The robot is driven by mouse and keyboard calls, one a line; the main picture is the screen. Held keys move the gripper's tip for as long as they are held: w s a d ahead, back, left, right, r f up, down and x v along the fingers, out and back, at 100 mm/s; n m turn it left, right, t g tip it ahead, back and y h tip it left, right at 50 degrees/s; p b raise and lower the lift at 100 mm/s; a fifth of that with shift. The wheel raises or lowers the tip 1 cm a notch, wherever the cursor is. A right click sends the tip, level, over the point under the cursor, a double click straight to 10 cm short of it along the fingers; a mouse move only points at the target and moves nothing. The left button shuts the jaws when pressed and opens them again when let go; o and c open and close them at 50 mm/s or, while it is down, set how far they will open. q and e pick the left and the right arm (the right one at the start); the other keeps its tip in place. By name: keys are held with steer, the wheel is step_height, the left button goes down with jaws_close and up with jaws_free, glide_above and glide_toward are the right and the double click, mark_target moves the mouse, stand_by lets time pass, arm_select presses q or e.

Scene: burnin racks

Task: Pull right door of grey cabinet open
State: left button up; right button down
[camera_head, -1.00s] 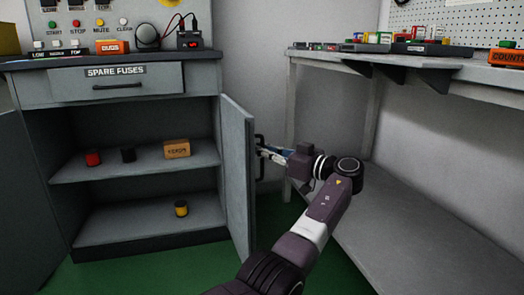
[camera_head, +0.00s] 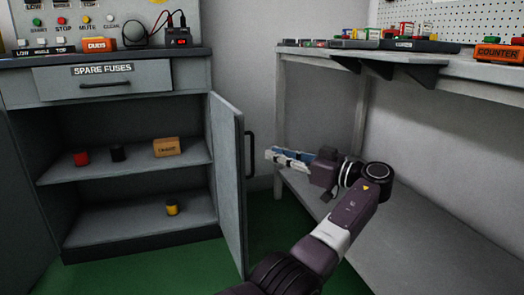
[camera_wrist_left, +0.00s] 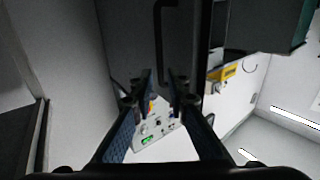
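The grey cabinet (camera_head: 30,98) stands at left in the head view with its lower compartment exposed. Its right door (camera_head: 228,185) is swung well open toward me, and its dark handle (camera_head: 251,155) is on the face turned to the right. My left gripper (camera_head: 273,157) is just right of the handle, apart from it and empty. In the left wrist view, the fingers (camera_wrist_left: 161,78) are open with a gap between them, and the dark handle (camera_wrist_left: 158,35) lies beyond the tips. My right gripper is not in view.
The left door (camera_head: 22,200) also stands open. Shelves hold a red item (camera_head: 81,159), a black item (camera_head: 117,154), an orange-brown box (camera_head: 166,147) and a yellow item (camera_head: 172,208). A grey workbench (camera_head: 455,68) with a lower shelf (camera_head: 420,240) stands right, close to my arm.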

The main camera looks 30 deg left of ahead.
arm_select(q)
steer(key=shift+s+d, duration=0.1)
steer(key=shift+d, duration=1.6)
